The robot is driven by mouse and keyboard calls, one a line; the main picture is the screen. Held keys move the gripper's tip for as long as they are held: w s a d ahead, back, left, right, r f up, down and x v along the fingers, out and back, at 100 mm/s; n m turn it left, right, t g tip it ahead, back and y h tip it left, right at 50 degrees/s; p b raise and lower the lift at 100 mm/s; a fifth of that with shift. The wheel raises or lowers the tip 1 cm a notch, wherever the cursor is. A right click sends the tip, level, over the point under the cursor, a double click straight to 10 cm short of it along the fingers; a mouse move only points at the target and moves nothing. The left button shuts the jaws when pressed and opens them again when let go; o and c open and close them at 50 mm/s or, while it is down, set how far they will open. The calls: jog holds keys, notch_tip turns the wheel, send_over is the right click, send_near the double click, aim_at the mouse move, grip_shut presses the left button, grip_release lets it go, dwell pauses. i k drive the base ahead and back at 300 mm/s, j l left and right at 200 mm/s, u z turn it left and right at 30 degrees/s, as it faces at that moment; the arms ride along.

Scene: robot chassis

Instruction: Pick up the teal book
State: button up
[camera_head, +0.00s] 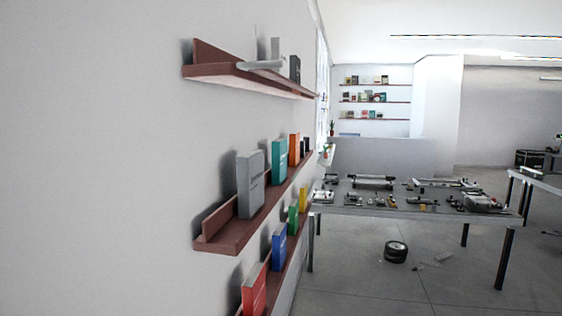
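The teal book (280,160) stands upright on the middle wall shelf (232,233), on the left wall. It is between a grey book (250,184) on its near side and an orange book (294,149) on its far side. There seem to be narrow gaps on both sides of it. Its lower part touches the shelf board. My gripper does not show in this view.
A lower shelf holds red (254,290), blue (279,243), green and yellow books. An upper shelf (240,72) juts out above. A table (345,203) with many parts stands right of the shelves. A wheel (396,251) lies on the floor; open floor lies in front.

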aim_at(279, 146)
jog(key=i+j+z, duration=0.1)
jog(key=i+z, duration=0.2)
jog(key=i, duration=3.9)
